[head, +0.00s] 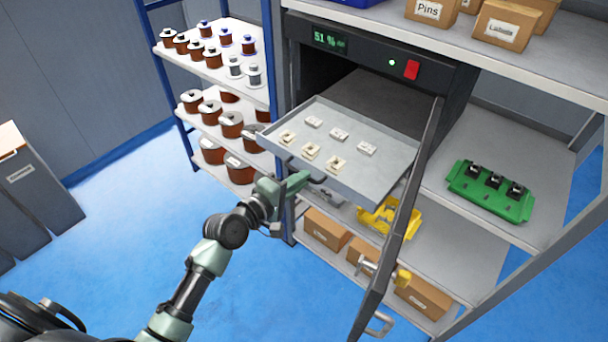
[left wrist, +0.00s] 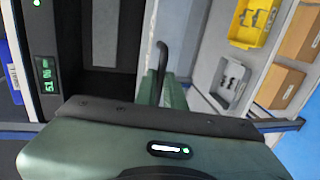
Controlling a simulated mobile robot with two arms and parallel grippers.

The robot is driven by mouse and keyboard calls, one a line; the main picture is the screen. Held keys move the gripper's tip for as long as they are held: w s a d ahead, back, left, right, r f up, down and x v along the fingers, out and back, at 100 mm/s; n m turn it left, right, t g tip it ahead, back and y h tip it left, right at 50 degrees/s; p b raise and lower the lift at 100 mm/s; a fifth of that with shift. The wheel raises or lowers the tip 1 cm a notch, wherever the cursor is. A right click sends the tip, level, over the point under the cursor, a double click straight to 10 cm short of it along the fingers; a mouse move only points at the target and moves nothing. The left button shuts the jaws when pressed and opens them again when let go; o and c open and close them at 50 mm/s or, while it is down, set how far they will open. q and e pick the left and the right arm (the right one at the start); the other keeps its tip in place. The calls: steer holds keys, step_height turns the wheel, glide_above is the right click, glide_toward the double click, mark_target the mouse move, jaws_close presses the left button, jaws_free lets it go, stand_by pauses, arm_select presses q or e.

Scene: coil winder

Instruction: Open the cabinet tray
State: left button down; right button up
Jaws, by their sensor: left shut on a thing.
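The cabinet (head: 360,52) is a dark box on the shelf, with a green display reading 51 %. Its door (head: 408,210) stands swung open toward the front right. The grey tray (head: 375,184) is slid well out of the cabinet and carries several small pale parts. My left gripper (head: 298,183) is at the tray's front edge, shut on the tray handle. In the left wrist view, the fingers (left wrist: 164,88) close around the dark handle (left wrist: 163,56), whose gripped part is hidden. My right gripper is not in view.
A rack of copper and silver spools (head: 205,55) stands left of the cabinet. A green fixture (head: 490,192) lies on the shelf to the right. A yellow bin (head: 400,222) and cardboard boxes (head: 325,228) sit below the tray.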

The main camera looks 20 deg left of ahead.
arm_select(q)
steer(key=c, duration=1.5)
jaws_free()
steer(key=b+v, duration=0.1)
steer(key=v, duration=0.6)
steer(key=shift+s+a, duration=0.15)
steer(key=shift+s, duration=0.25)
steer(key=s+a+f+m+g+y, duration=0.1)
steer(key=s+f+m+g, duration=0.15)
steer(key=f, duration=0.85)
steer(key=s+a+f+m+g+y, duration=0.15)
steer(key=s+f, duration=0.25)
steer(key=f, duration=0.8)
steer(key=s+a+f+m+g+y, duration=0.15)
steer(key=s+f, duration=0.25)
steer(key=f, duration=0.7)
steer(key=s+f+m+g, duration=0.2)
steer(key=s+f, duration=0.4)
steer(key=s, duration=0.4)
steer(key=s+f+m+g+y, duration=0.1)
steer(key=s+f+m+g, duration=0.2)
steer(key=s, duration=0.8)
steer(key=s+d+f+m+g, duration=0.1)
steer(key=s+f+m+g, duration=0.2)
steer(key=s+f, duration=0.8)
steer(key=m, duration=0.2)
steer(key=shift+m+y, duration=0.35)
steer(key=shift+y, duration=0.05)
